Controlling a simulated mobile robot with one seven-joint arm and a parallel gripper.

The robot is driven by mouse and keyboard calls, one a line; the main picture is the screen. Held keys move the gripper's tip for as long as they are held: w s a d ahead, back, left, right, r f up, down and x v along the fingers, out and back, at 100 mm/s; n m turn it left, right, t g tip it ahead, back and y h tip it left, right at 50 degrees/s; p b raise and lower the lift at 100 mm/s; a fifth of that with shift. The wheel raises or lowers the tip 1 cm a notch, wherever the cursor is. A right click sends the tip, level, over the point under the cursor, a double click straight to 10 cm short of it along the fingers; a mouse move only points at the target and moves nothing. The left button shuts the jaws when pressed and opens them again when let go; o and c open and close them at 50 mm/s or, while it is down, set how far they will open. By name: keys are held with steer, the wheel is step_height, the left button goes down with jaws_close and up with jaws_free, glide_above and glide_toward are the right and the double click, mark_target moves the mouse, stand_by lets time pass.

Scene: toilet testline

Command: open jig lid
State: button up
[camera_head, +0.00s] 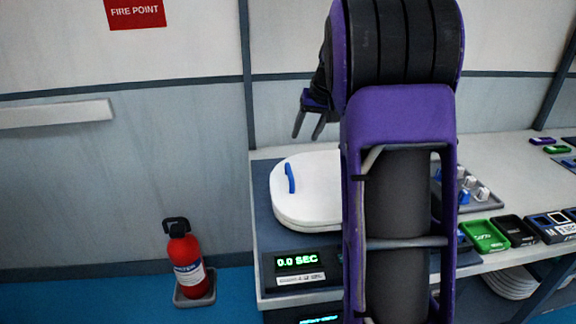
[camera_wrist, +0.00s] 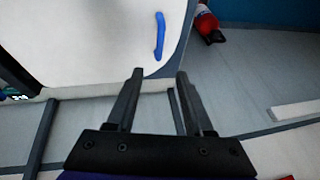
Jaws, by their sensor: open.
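The jig lid (camera_head: 309,190) is a white rounded lid lying flat on a dark jig base at the left end of the bench. A blue handle (camera_head: 290,178) stands on its left part. In the wrist view the lid (camera_wrist: 95,40) fills the upper left and the handle (camera_wrist: 160,36) lies near its edge, beyond the fingertips. My gripper (camera_head: 308,138) is above and behind the lid in the head view, fingers pointing down. It is open and empty, apart from the handle; it also shows in the wrist view (camera_wrist: 160,73). My arm hides the lid's right side.
A timer display (camera_head: 296,262) reading 0.0 SEC is on the front of the jig. A tray with small parts (camera_head: 478,190) and green and black boxes (camera_head: 484,236) are to the right. A red fire extinguisher (camera_head: 187,262) stands on the floor at left.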

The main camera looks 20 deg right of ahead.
mark_target(290, 171)
steer(key=b+x, duration=0.1)
steer(key=x, duration=1.5)
steer(key=shift+f, duration=0.1)
jaws_close()
stand_by(0.7)
